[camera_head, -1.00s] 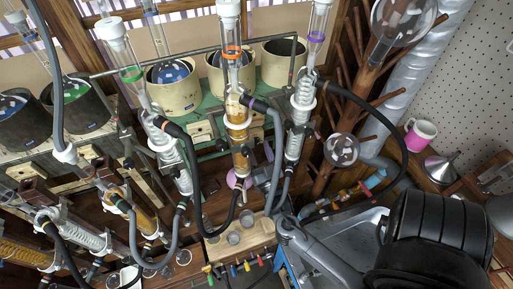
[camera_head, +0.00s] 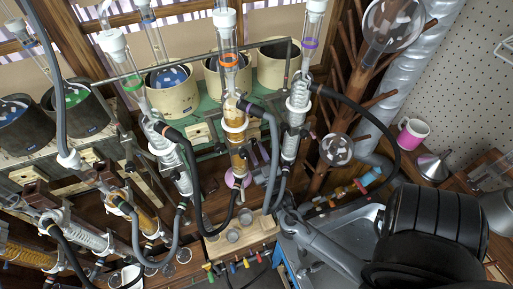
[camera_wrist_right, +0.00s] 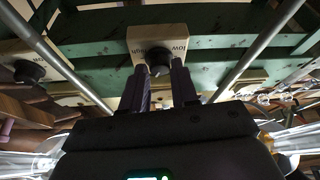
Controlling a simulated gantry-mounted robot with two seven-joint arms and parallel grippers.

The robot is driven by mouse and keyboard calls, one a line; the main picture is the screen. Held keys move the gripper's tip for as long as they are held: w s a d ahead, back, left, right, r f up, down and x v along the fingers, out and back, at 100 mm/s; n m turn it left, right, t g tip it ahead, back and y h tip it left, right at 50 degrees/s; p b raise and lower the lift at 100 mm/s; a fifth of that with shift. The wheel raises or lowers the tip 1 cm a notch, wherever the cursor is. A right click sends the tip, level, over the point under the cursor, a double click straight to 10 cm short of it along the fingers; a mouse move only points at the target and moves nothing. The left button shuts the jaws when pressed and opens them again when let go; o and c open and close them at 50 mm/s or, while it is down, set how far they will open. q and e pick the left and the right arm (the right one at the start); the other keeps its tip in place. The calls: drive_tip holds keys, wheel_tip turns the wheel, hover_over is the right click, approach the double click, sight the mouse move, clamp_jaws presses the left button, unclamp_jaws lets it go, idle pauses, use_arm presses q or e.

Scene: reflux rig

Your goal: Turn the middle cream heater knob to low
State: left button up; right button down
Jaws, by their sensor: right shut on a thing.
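The cream heaters stand in a row on the green bench in the head view; the middle one (camera_head: 214,83) is partly behind a glass column. In the right wrist view a dark round knob (camera_wrist_right: 158,70) sits on a cream panel (camera_wrist_right: 150,40) with the markings "low" and "high". My right gripper (camera_wrist_right: 161,76) has its two fingers on either side of this knob and is shut on it. The fingers partly cover the knob, so its setting cannot be read. In the head view my right gripper (camera_head: 259,155) is partly hidden by hoses and glassware. My left gripper is not in view.
Glass condensers (camera_head: 297,110) and dark hoses (camera_head: 275,150) stand close around my right gripper. Another knob (camera_wrist_right: 29,70) is at the left in the wrist view, and metal rods (camera_wrist_right: 260,45) run at both sides.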

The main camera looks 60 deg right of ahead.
drive_tip(key=c, duration=0.9)
unclamp_jaws()
drive_tip(key=shift+o, duration=0.2)
drive_tip(key=shift+s+a+f, duration=0.2)
drive_tip(key=shift+s, duration=0.1)
drive_tip(key=b+v, duration=0.2)
drive_tip(key=v, duration=0.8)
